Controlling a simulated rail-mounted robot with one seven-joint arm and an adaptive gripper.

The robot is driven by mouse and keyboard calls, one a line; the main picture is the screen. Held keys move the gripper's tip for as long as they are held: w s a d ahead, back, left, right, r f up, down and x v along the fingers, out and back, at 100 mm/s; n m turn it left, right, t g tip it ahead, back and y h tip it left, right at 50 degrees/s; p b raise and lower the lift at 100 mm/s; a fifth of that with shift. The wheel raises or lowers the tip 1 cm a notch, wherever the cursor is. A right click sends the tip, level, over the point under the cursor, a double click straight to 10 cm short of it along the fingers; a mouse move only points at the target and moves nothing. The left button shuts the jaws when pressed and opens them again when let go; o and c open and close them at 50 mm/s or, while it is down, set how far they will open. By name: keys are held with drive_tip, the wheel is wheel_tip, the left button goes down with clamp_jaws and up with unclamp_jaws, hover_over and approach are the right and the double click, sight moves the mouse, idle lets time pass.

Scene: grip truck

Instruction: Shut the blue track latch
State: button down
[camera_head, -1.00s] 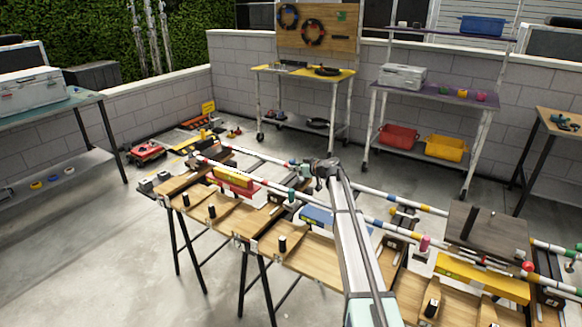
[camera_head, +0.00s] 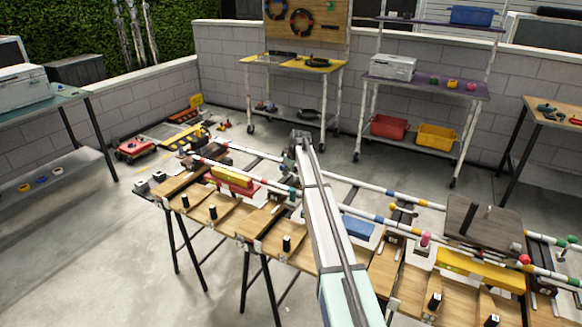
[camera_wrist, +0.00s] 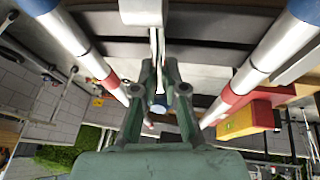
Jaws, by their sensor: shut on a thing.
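My gripper (camera_head: 300,140) is over the track rails at the middle of the long bench, in the head view. In the wrist view, its two grey-green fingers (camera_wrist: 157,70) are closed together between the two striped rails. A small pale-blue round end (camera_wrist: 158,107) shows between the fingers, and I take it for the blue track latch's knob. The fingers hide most of it, and how far the latch is turned cannot be seen. In the head view, my arm and gripper hide the latch.
The striped rails (camera_head: 370,215) run along the wooden bench (camera_head: 310,250). A red and yellow block (camera_head: 232,178) and a blue block (camera_head: 357,228) lie on it. A dark board (camera_head: 485,222) and a long yellow block (camera_head: 480,270) are to the right. Open floor lies in front.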

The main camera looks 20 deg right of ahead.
drive_tip(key=shift+w+a+g, duration=0.1)
drive_tip(key=shift+w+g, duration=0.15)
drive_tip(key=shift+g, duration=0.05)
idle(0.4)
drive_tip(key=c, duration=1.2)
unclamp_jaws()
drive_tip(key=shift+a+f, duration=0.1)
drive_tip(key=shift+s, duration=0.1)
drive_tip(key=v, duration=1.2)
drive_tip(key=shift+a, duration=0.2)
